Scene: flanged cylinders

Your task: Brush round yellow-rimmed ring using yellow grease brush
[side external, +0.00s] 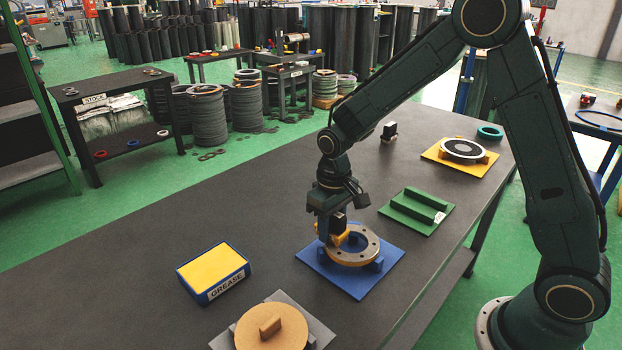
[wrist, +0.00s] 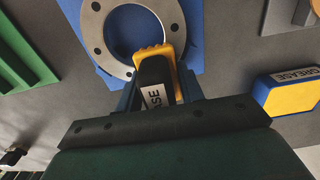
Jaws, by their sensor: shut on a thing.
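The ring (side external: 369,252) is a grey flange with bolt holes and a yellow-orange rim below. It lies on blue supports on a blue plate (side external: 366,285). In the wrist view the ring (wrist: 97,28) fills the top middle. My gripper (side external: 333,222) is shut on the grease brush, with a dark, labelled body (wrist: 155,85) and a yellow head (wrist: 150,50). The brush is at the ring's left side in the side view. Its head overlaps the ring's near edge in the wrist view; I cannot tell whether they touch.
A blue GREASE box (side external: 213,272) with a yellow top stands left. A tan disc (side external: 272,330) is in front. A green fixture (side external: 416,211), a yellow plate (side external: 440,155) with a dark disc, a green ring (side external: 490,132) and a small black object (side external: 389,132) stand behind.

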